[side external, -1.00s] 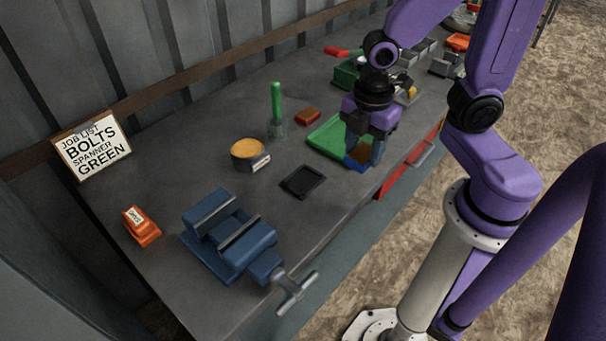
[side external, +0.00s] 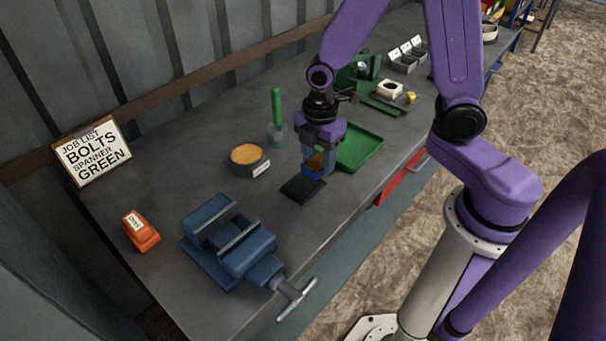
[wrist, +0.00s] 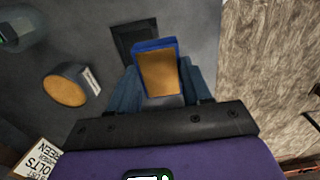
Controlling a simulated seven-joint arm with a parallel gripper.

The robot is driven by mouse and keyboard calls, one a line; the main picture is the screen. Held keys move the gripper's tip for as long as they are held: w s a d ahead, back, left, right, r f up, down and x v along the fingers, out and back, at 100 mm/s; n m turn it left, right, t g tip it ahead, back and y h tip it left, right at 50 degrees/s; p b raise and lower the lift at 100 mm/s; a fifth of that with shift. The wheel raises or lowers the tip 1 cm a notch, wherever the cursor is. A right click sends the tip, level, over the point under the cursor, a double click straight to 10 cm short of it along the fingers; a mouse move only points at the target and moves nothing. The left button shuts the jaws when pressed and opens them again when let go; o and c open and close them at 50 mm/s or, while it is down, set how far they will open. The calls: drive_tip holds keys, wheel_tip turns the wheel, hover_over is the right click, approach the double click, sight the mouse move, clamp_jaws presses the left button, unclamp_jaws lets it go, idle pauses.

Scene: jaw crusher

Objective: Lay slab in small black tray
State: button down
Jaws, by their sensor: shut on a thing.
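The slab (side external: 314,162), blue-sided with a brown-orange face, is gripped between the fingers of my gripper (side external: 317,158). In the wrist view the slab (wrist: 158,72) sits between the two blue fingers of my gripper (wrist: 160,85). The small black tray (side external: 301,191) lies flat on the bench, just below and in front of the slab. In the wrist view the tray (wrist: 122,38) shows beyond the slab, which hides part of it. The slab appears to be above the bench, near the tray's edge; the exact gap is hard to tell.
A green tray (side external: 362,147) lies right of my gripper. A round tub with an orange top (side external: 248,157) and a glass with a green handle (side external: 277,120) stand to the left. A blue vise (side external: 230,240) is at the front left. Bench between vise and tub is clear.

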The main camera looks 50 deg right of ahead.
hover_over(303, 186)
wheel_tip(303, 186, down, 4)
drive_tip(key=shift+f, duration=1.8)
drive_tip(key=shift+f, duration=0.25)
